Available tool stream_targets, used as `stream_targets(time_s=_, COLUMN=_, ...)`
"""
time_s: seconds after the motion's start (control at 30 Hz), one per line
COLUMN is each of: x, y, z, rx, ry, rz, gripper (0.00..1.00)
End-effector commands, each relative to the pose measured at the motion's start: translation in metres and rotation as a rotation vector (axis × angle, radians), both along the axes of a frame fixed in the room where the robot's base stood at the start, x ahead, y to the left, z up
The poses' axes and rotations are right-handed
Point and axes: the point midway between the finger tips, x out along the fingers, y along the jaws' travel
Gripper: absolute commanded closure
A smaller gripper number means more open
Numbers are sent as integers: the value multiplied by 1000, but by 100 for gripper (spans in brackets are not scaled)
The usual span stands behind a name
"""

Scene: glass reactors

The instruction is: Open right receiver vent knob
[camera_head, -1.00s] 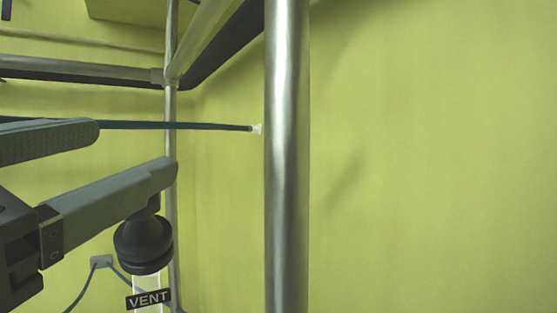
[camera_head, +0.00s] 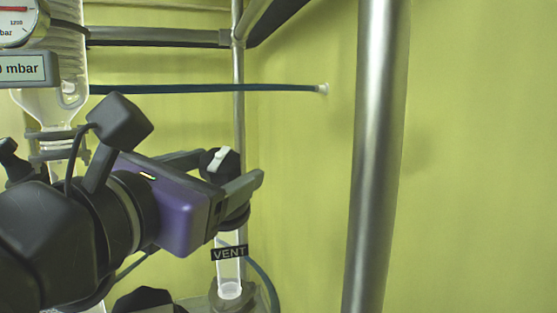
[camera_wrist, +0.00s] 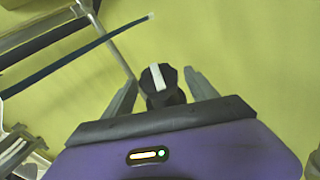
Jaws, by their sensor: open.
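The vent knob (camera_head: 220,161) is black with a white bar on its top. It sits on a clear glass stem above a black VENT label (camera_head: 229,253) in the head view. My gripper (camera_head: 232,172) is open, with its two fingers on either side of the knob. In the wrist view the knob (camera_wrist: 159,84) lies between the fingertips of my gripper (camera_wrist: 160,85), with its white bar close to upright in the picture and slightly tilted. I see gaps beside the knob there; contact cannot be told. The near finger hides part of the knob's lower body in the head view.
A thick vertical metal post (camera_head: 377,150) stands to the right of my gripper. A dark hose (camera_head: 210,88) runs across behind it. A gauge (camera_head: 18,20) and glassware (camera_head: 60,100) stand at the left. The yellow wall at right is clear.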

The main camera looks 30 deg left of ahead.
Motion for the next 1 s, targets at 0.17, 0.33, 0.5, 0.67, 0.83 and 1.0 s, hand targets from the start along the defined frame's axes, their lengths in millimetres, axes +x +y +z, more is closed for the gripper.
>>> stream_targets(time_s=0.17, x=2, y=0, z=0, rx=0, ry=0, rz=0, gripper=33)
stream_targets(time_s=0.33, x=2, y=0, z=0, rx=1, ry=0, rz=0, gripper=45)
stream_targets(time_s=0.5, x=2, y=0, z=0, rx=1, ry=0, rz=0, gripper=78)
stream_targets(time_s=0.67, x=2, y=0, z=-1, rx=0, ry=0, rz=0, gripper=96)
stream_targets(time_s=0.83, x=2, y=0, z=-3, rx=-5, ry=-6, rz=12, gripper=96)
stream_targets(time_s=1.0, x=3, y=-1, z=-6, rx=-23, ry=-23, rz=54, gripper=96)
